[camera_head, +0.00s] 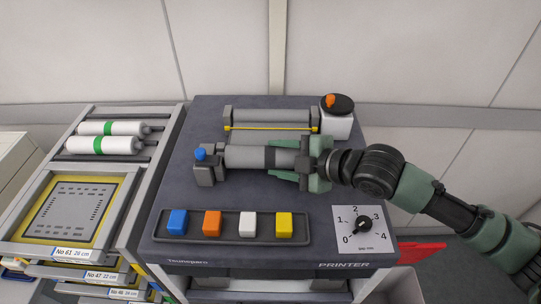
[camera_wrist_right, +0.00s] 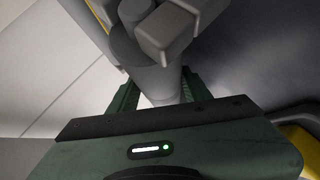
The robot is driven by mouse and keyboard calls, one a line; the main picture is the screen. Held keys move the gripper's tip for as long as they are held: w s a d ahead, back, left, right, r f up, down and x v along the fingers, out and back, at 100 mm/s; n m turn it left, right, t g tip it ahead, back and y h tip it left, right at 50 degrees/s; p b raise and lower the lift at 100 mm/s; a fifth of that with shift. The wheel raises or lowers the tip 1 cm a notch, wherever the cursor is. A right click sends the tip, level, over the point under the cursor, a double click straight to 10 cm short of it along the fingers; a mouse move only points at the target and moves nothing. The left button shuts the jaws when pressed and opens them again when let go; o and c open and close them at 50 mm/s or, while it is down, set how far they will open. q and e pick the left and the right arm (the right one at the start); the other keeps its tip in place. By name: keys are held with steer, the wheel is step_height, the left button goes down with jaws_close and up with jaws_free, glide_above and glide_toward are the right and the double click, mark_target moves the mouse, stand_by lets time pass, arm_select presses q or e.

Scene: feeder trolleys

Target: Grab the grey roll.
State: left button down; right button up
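The grey roll (camera_head: 245,157) lies level across the printer top, its left end at a grey bracket (camera_head: 206,174) with a blue knob (camera_head: 200,153). A darker band and a grey block show towards its right end. My right gripper (camera_head: 300,160) is at that right end, its green fingers on either side. In the right wrist view the fingers (camera_wrist_right: 158,95) stand apart with a grey cylinder (camera_wrist_right: 155,80) between them; they look open around it, though contact is hard to judge. My left gripper is not in view.
Behind the roll is another grey roller (camera_head: 270,116) with a yellow strip. Coloured buttons (camera_head: 230,224) and a dial (camera_head: 363,225) are in front. A trolley rack (camera_head: 130,190) with white-green rolls (camera_head: 105,146) stands left.

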jaws_close()
